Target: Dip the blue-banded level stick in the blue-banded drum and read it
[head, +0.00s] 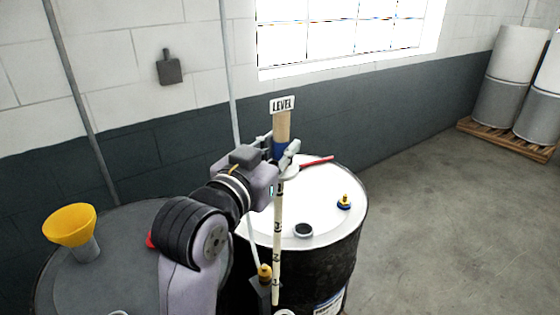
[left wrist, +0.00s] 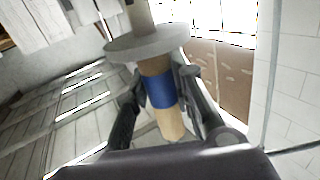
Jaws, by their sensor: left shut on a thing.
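The level stick has a wooden handle (head: 282,126) with a blue band and a LEVEL tag at its top. Below the handle is a pale disc, then a long cream rod (head: 278,240) with dark marks. My left gripper (head: 281,158) is shut on the handle at the blue band (left wrist: 161,94), holding the stick upright. The rod shows in front of the white-topped drum's left part; its depth relative to the drum is hard to tell. This drum (head: 345,235) has a label with blue on its side. A dark-ringed opening (head: 303,230) shows in its lid. My right gripper is out of view.
A blue and yellow cap (head: 344,203) and a red tool (head: 316,161) lie on the white lid. A dark drum (head: 110,270) at left bears a yellow funnel (head: 70,226). A yellow-topped item (head: 265,274) stands close to the rod.

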